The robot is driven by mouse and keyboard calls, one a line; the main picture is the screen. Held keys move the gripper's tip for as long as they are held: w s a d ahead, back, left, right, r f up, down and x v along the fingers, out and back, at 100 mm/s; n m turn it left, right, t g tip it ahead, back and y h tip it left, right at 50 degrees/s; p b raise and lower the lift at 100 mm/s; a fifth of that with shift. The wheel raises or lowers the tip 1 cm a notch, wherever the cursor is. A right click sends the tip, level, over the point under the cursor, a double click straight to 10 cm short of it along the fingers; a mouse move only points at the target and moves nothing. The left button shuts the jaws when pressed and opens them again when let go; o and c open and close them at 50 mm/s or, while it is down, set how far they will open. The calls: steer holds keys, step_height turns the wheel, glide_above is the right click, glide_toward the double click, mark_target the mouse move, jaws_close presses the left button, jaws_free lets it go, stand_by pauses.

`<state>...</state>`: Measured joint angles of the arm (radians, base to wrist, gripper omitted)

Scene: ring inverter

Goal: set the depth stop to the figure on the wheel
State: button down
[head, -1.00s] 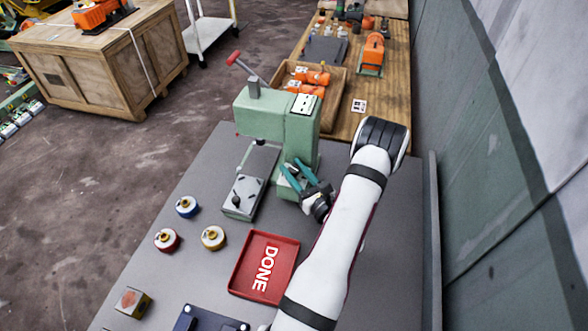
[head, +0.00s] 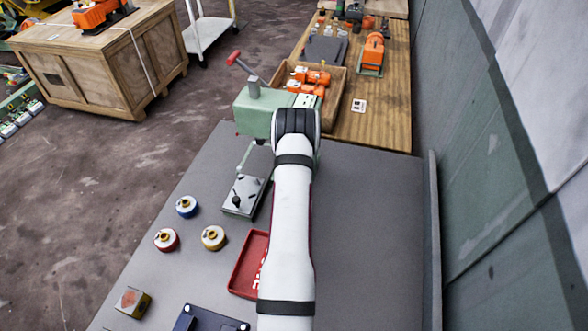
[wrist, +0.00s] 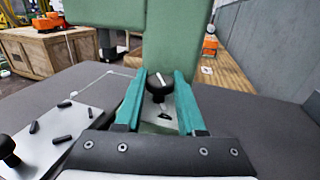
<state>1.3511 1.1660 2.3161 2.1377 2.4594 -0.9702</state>
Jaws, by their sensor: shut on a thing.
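The green press (head: 256,113) stands at the far end of the grey table. In the wrist view, a black knob (wrist: 157,88) with a white mark sits low in front of the press's green column (wrist: 176,42). My gripper (wrist: 161,76) has its teal fingers on either side of this knob and is shut on it. The mark points up and slightly left. No figure or scale is readable in either view. In the head view my arm hides my gripper, the knob and most of the column.
Left of my gripper is a pale metal plate (head: 240,196) with black pegs or slots and a knob. A red tray (head: 243,270) is partly behind my arm. The table's right side is clear.

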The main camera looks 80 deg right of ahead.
stand_by(0.4)
steer(key=c, duration=0.8)
jaws_free()
